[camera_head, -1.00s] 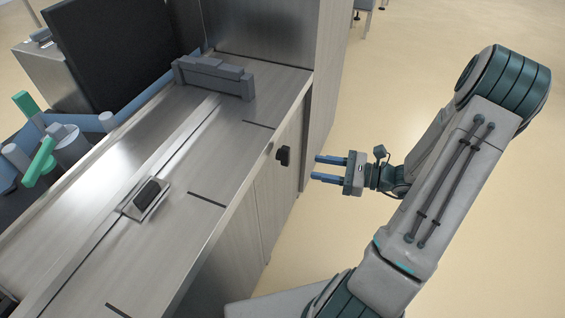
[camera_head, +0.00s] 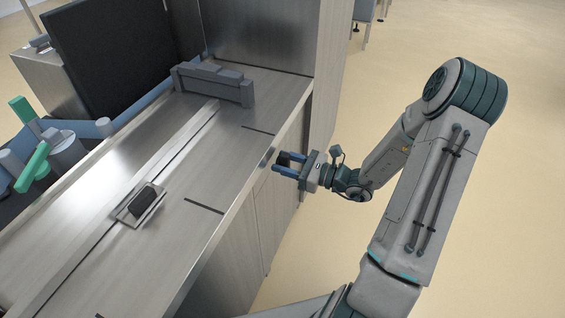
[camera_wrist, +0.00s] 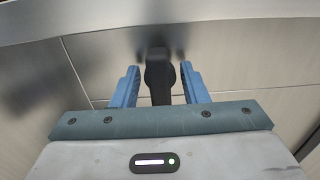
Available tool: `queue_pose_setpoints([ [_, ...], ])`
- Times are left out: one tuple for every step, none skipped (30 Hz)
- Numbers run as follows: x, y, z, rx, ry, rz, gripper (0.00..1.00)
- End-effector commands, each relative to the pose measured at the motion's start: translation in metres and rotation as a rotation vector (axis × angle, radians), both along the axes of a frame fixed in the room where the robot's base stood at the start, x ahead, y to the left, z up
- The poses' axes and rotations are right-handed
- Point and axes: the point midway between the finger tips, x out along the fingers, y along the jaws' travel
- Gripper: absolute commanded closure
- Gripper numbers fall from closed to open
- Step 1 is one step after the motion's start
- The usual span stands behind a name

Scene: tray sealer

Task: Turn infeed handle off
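The infeed handle is a black knob on the front face of the steel counter, and it shows in the head view (camera_head: 285,157) partly covered by my fingers. In the wrist view the black handle (camera_wrist: 158,76) stands upright between my two blue fingers. My gripper (camera_head: 279,164) is open, with one finger on each side of the handle. In the wrist view (camera_wrist: 159,70) a gap shows between the handle and each finger. The handle's base is partly hidden behind its own front.
The steel counter (camera_head: 215,165) lies to the left, its front edge close above my fingers. A dark block on a small plate (camera_head: 140,205) and a grey bar assembly (camera_head: 213,82) stand on it. A tall cabinet (camera_head: 328,80) rises behind. Open floor lies right.

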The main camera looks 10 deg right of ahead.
Motion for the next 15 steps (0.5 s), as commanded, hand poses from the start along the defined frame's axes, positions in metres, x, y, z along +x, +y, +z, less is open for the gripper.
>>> queue_pose_setpoints([
  [0.0024,0.0041,-0.0004,0.000,0.000,0.002,0.60],
  [0.0035,0.0055,-0.0003,0.000,0.000,0.002,0.60],
  [0.0047,0.0068,-0.0002,0.000,0.000,0.000,0.60],
  [0.0054,0.0076,-0.0001,0.000,0.000,0.000,0.60],
  [0.0058,0.0081,-0.0001,0.001,0.001,0.000,0.60],
  [0.0062,0.0087,0.0000,0.001,0.001,0.000,0.60],
  [0.0063,0.0089,0.0001,0.001,0.001,0.000,0.60],
  [0.0064,0.0090,0.0001,0.000,0.000,0.000,0.60],
  [0.0064,0.0090,0.0001,0.000,0.000,0.000,0.60],
  [0.0063,0.0089,0.0001,0.000,0.000,0.000,0.60],
  [0.0063,0.0089,0.0001,0.000,0.000,0.000,0.60],
  [0.0063,0.0089,0.0001,0.000,0.000,0.000,0.60],
  [0.0063,0.0088,0.0001,0.000,0.000,0.000,0.63],
  [0.0063,0.0088,0.0001,0.000,0.000,0.000,0.71],
  [0.0063,0.0088,0.0001,0.000,0.000,0.000,0.82],
])
